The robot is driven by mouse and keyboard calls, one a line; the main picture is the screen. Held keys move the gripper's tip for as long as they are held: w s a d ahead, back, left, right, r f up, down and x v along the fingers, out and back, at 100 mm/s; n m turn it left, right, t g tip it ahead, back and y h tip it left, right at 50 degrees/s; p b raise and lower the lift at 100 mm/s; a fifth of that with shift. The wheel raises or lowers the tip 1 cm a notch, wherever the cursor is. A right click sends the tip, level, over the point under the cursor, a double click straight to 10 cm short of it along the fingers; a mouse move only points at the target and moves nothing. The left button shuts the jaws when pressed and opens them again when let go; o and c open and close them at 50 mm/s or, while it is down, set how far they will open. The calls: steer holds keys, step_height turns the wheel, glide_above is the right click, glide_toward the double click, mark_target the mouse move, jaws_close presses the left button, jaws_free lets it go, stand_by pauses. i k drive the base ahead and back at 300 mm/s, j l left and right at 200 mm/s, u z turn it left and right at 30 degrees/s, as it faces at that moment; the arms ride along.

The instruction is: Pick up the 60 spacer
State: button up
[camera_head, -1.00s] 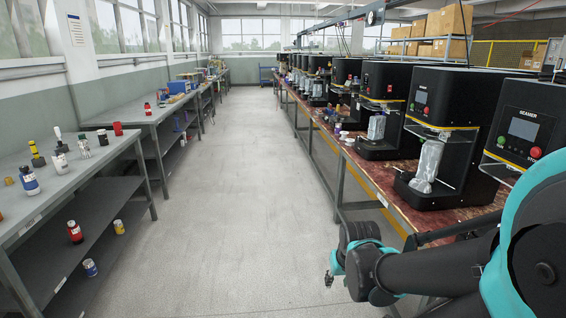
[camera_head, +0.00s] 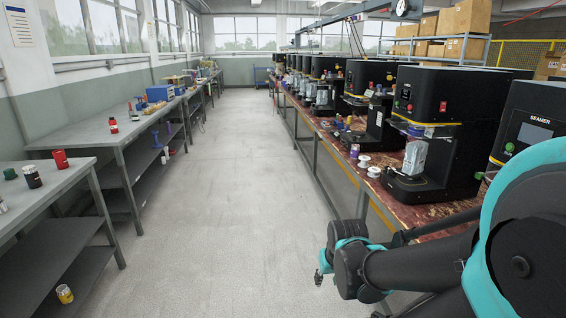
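Two white round spool-like pieces, one farther (camera_head: 363,160) and one nearer (camera_head: 373,171), lie on the right bench near its aisle edge. They may be spacers. No marking is legible, so I cannot tell whether either is the 60 spacer. My gripper (camera_head: 319,277) hangs over the aisle at lower centre, well short of these pieces and apart from everything. It is small and partly hidden by my wrist, and its fingers are not clear enough to judge.
The right bench (camera_head: 345,175) carries a row of black seamer machines (camera_head: 439,110). A purple-and-white can (camera_head: 354,150) stands near the spools. Left benches hold a red cup (camera_head: 60,159), a dark can (camera_head: 32,176) and a red bottle (camera_head: 113,125). The aisle floor (camera_head: 230,170) is clear.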

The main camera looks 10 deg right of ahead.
mark_target(364, 159)
steer(key=i+z, duration=0.2)
steer(key=i, duration=0.25)
steer(key=i+j+z, duration=0.15)
steer(key=i, duration=0.3)
steer(key=i+j+z, duration=0.2)
steer(key=i, duration=0.2)
steer(key=i+j+z, duration=0.15)
steer(key=i, duration=0.3)
steer(key=i+j+z, duration=0.75)
steer(key=j, duration=0.1)
